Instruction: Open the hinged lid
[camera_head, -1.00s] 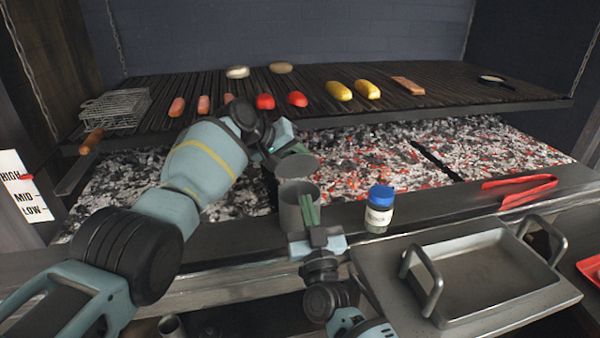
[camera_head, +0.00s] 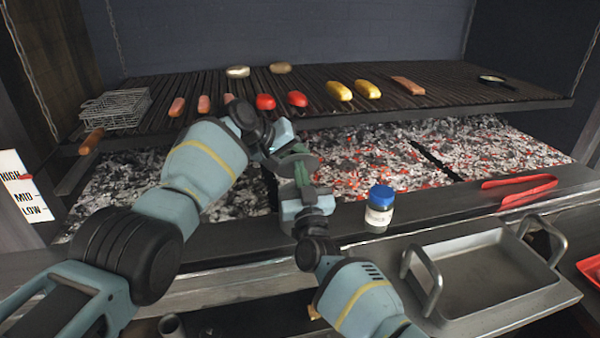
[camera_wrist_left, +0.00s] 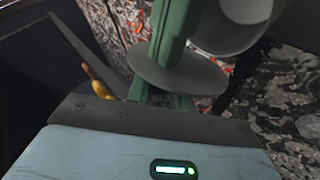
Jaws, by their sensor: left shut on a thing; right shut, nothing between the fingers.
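The round grey lid (camera_head: 309,162) is held above the canister by my left gripper (camera_head: 291,150), which is shut on it. In the left wrist view the lid is a tilted grey disc (camera_wrist_left: 187,76) at the end of the left fingers (camera_wrist_left: 163,98). The grey canister (camera_wrist_left: 240,35) shows at the top of that view; in the head view it is mostly hidden behind my right gripper (camera_head: 301,178). The right gripper is shut and empty, its green fingers pointing up close to the lid. I cannot tell whether they touch it.
A blue-capped jar (camera_head: 379,210) stands on the ledge just right of the right gripper. Red tongs (camera_head: 520,188) lie further right. A metal tray (camera_head: 485,275) with handles is at front right. Glowing coals (camera_head: 365,160) lie behind, beneath the grill grate (camera_head: 440,85) bearing food.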

